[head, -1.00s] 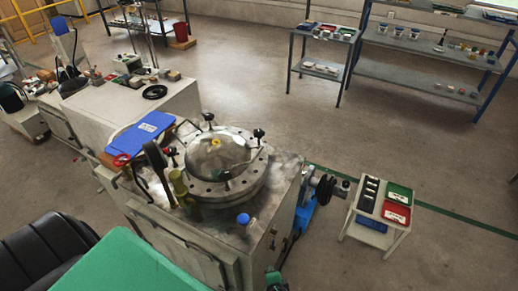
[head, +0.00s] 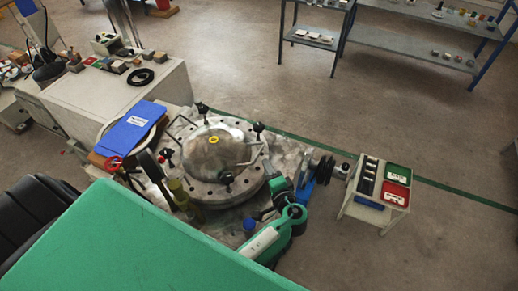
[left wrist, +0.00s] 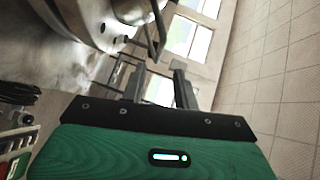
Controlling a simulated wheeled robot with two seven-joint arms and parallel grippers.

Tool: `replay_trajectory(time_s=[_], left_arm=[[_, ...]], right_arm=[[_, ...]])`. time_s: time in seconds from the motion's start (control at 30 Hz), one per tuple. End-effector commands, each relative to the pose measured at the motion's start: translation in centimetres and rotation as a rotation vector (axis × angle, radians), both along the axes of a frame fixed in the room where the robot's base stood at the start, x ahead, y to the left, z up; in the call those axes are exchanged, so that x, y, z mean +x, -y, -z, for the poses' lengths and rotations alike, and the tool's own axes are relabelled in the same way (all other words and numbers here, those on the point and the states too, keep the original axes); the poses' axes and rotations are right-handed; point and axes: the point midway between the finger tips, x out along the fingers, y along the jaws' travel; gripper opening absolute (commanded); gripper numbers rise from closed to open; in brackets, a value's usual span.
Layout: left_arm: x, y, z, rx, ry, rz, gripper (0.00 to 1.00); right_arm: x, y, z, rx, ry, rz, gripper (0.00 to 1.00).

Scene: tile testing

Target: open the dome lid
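The dome lid (head: 205,153) is a shiny metal dome with a yellow mark on top. It sits closed on a round bolted flange (head: 235,192) with several black-knobbed clamps. A bent bar handle (head: 252,152) stands at its right side. My left gripper (left wrist: 158,72) is open and empty in the left wrist view. A handle bar (left wrist: 155,35) shows just beyond its fingertips, apart from them. In the head view my left arm reaches up to the lid's right edge, and its fingertips are hard to make out there. My right gripper is not in view.
A blue clipboard (head: 130,128) lies left of the lid. A blue-capped item (head: 250,226) stands in front of the flange, close to my left arm. A small cart (head: 371,205) with green and red trays stands right. The floor behind it is clear.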

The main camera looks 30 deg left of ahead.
Motion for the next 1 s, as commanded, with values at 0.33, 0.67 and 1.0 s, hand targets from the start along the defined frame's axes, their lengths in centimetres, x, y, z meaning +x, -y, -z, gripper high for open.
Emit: replay_trajectory(time_s=[0.33, 0.67, 1.0], left_arm=[[4.5, -4.9, 0.7, 0.003, -0.001, 0.001, 0.31], [5.6, -6.1, 1.2, -0.001, -0.001, 0.001, 0.31], [5.5, -6.1, 1.2, -0.001, 0.0, 0.001, 0.0]], right_arm=[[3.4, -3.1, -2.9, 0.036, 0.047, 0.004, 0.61], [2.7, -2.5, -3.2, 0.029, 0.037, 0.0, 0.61], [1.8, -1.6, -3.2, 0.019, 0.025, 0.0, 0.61]])
